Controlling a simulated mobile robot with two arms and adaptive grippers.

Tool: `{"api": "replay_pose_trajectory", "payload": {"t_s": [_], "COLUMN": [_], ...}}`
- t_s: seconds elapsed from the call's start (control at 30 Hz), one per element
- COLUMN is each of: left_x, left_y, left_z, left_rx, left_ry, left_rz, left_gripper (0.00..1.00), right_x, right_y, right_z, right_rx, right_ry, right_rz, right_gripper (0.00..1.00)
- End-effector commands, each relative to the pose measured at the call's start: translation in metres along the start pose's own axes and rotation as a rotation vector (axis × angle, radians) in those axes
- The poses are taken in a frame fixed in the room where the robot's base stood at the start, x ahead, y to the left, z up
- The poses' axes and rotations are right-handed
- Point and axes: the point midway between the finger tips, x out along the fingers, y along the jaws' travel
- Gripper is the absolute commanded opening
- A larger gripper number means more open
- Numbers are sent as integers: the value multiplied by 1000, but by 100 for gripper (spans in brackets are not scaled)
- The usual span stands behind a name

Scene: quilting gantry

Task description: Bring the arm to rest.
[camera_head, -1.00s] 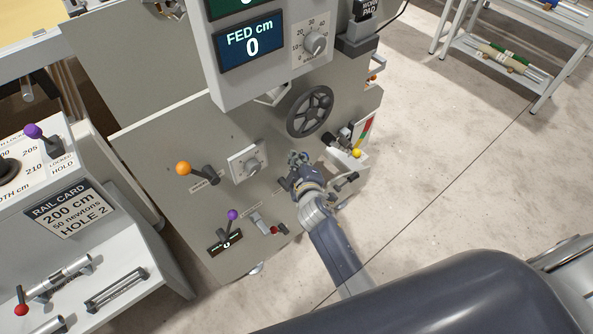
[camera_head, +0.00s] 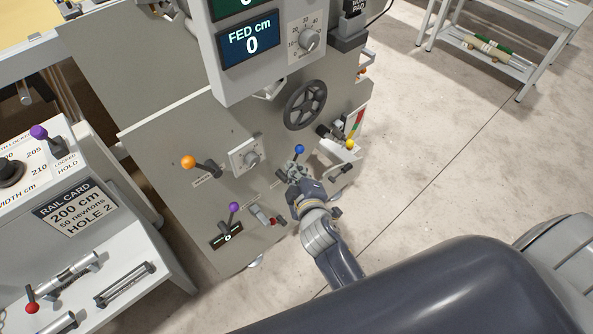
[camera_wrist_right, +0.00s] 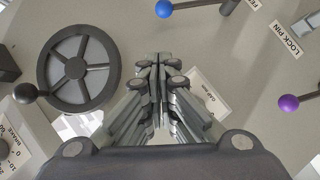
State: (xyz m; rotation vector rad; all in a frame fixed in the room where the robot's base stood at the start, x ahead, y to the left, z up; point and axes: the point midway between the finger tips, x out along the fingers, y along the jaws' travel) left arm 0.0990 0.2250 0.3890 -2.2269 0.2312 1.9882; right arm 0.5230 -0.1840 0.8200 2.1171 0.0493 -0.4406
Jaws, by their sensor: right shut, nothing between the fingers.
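My right gripper (camera_head: 294,171) is in front of the grey machine panel (camera_head: 190,125), below the blue-knobbed lever (camera_head: 299,150). In the right wrist view my right gripper (camera_wrist_right: 160,62) has its fingers together with nothing between them. The blue knob (camera_wrist_right: 164,8) shows at the top of that view, apart from the fingertips. The black handwheel (camera_wrist_right: 77,68) is on the left there and a purple knob (camera_wrist_right: 289,103) on the right. My left gripper is in neither view.
The panel also carries an orange-knobbed lever (camera_head: 189,162), a dial (camera_head: 249,158) and a purple-knobbed lever (camera_head: 234,207). A display (camera_head: 249,39) reads FED cm 0. A rail card (camera_head: 76,207) is on the bench at left. Bare floor (camera_head: 440,130) lies to the right.

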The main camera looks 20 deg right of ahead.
Motion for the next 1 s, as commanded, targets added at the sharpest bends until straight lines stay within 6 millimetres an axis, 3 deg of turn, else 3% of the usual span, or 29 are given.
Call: {"api": "replay_pose_trajectory", "payload": {"t_s": [0.3,0.37,0.43,0.57,0.73,0.87,1.0], "left_x": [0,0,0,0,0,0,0], "left_y": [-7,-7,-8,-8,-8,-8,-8], "left_z": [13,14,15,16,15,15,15], "left_rx": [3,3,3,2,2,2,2], "left_ry": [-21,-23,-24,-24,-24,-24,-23], "left_rz": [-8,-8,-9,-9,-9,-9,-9], "left_gripper": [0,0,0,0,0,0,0], "right_x": [-6,-5,-3,-3,-26,-62,-117], "right_y": [-1,-10,-30,-100,-208,-280,-341], "right_z": [0,4,13,47,116,176,246], "right_rx": [2,7,21,82,202,298,404], "right_ry": [-1,-5,-15,-61,-182,-311,-483], "right_rz": [-4,-20,-61,-199,-410,-545,-657], "right_gripper": [0,0,0,0,0,0,0]}}
